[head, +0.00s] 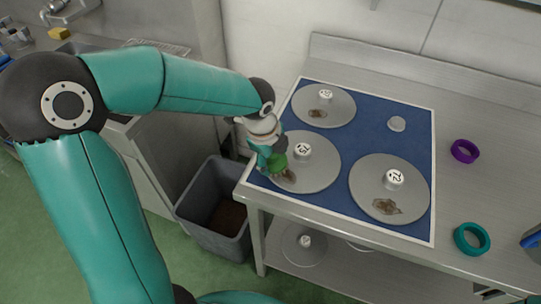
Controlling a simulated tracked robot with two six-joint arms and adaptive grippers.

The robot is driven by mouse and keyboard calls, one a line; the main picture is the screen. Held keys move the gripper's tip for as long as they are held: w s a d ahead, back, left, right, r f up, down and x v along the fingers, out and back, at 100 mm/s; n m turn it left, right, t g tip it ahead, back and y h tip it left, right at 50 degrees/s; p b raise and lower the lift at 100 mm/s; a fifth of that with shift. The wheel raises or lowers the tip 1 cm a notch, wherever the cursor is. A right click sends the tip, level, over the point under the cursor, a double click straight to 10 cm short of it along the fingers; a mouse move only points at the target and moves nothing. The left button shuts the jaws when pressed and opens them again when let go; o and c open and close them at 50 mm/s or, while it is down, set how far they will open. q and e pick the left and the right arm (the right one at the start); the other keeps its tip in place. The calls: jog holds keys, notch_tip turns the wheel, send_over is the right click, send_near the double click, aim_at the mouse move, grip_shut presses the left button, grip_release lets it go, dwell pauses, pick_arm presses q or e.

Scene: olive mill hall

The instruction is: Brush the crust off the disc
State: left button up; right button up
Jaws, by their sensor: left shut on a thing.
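Three round metal discs with numbered white knobs lie on a blue mat (365,122). The disc marked 15 (322,170) is at the mat's front left. The back disc (340,108) has a smaller brown crust patch (320,114). My left gripper (270,148) is shut on a green-handled brush (277,163). The brush is over the left part of disc 15, its brown tip by brownish material (288,176); contact is unclear. My right gripper is out of view.
A small pale round piece (397,124) lies on the mat. A purple ring (464,151) and a teal ring (471,239) lie on the metal table to the right. A grey bin (203,214) stands left of the table. Another disc (303,258) is on the lower shelf.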

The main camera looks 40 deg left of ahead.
pick_arm(q)
jog(key=shift+s+d+r+b, duration=0.15)
jog(key=shift+d+b, duration=0.2)
jog(key=shift+d, duration=1.45)
jog(key=shift+s+d+f+b, duration=0.15)
jog(key=shift+d+b, duration=0.1)
jog(key=shift+d, duration=0.65)
jog(key=shift+d+f+b, duration=0.1)
jog(key=shift+d+b, duration=0.1)
jog(key=shift+d, duration=0.8)
jog(key=shift+r, duration=0.15)
jog(key=shift+a+p, duration=0.5)
jog(key=shift+a, duration=1.45)
jog(key=shift+w+a+p, duration=0.15)
jog(key=shift+a+p, duration=0.2)
jog(key=shift+a, duration=0.65)
jog(key=shift+w+a+p, duration=0.15)
jog(key=shift+a+p, duration=0.15)
jog(key=shift+a, duration=0.65)
jog(key=shift+r, duration=0.15)
jog(key=shift+p+v, duration=2.35)
jog(key=shift+v, duration=0.55)
